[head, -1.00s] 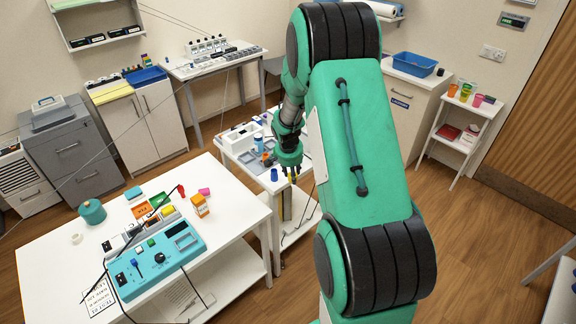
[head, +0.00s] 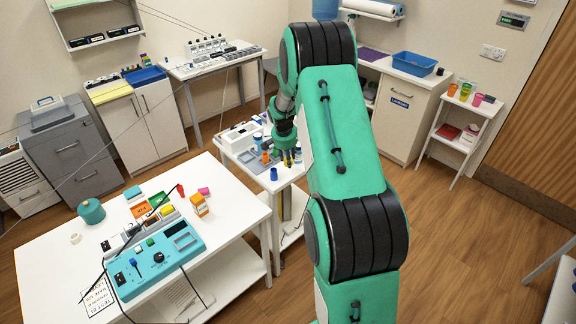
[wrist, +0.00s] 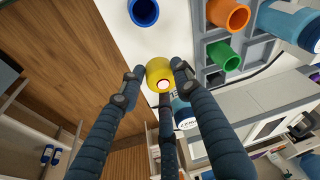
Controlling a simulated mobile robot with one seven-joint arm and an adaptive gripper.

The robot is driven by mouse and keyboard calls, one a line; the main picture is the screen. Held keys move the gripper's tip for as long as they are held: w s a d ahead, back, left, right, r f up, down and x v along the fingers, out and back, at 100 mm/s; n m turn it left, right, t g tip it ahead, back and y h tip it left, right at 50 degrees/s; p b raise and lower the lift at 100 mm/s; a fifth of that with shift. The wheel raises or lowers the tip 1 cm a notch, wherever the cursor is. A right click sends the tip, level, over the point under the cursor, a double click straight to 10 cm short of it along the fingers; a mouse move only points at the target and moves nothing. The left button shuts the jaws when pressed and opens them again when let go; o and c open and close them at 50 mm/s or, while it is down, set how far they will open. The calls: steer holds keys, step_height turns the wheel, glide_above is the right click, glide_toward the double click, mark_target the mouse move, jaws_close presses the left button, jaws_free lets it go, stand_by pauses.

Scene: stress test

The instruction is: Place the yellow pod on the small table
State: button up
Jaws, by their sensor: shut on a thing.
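In the wrist view the yellow pod (wrist: 159,73), a short round piece with a pale centre, sits between the fingertips of my gripper (wrist: 158,80), which is shut on it. White tabletop shows behind it; I cannot tell whether it touches. In the head view my gripper (head: 290,160) is at the right side of a small white table (head: 282,178) behind the big one, and the pod is hardly visible there. Another small white table (head: 450,132) with cups stands by the right wall.
Close to the pod are a blue cup (wrist: 144,11), an orange cup (wrist: 228,14), a green cup (wrist: 223,56) and a grey tray (wrist: 262,50). The big white table (head: 50,275) in front carries a teal device (head: 155,262). Floor is open at the right.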

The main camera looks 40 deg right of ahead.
steer(key=shift+f, duration=0.1)
steer(key=shift+f+b, duration=0.3)
steer(key=shift+f, duration=1.35)
steer(key=shift+f, duration=0.1)
steer(key=o, duration=1)
steer(key=p+v, duration=0.1)
steer(key=v, duration=1.1)
